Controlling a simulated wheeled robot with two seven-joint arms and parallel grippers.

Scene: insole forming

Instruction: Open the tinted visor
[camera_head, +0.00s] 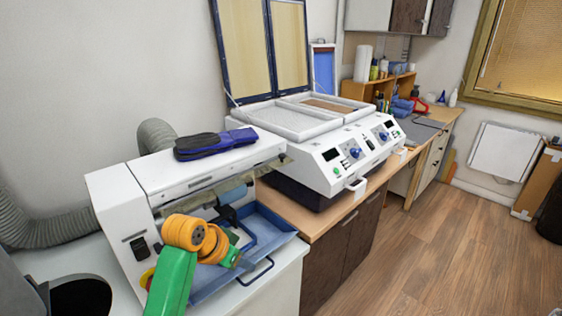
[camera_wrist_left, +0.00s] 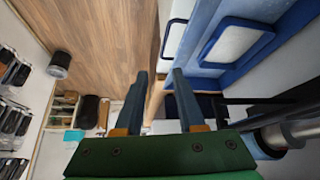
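The white machine (camera_head: 190,168) at the left has a see-through, faintly yellowish strip along its front upper edge, which looks like the tinted visor (camera_head: 202,191). It hangs low over the machine's front opening. My left arm comes in from the lower left, and my left gripper (camera_head: 233,256) is in front of the opening, below the visor and over the blue tray. In the left wrist view the two fingers of my left gripper (camera_wrist_left: 160,76) stand apart with nothing between them. The visor is not clear in that view. My right gripper is not in view.
A blue tray (camera_head: 262,239) juts out under the opening; it also shows in the left wrist view (camera_wrist_left: 207,62). A white press (camera_head: 340,150) with raised framed lids stands to the right. The floor (camera_head: 440,255) is clear.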

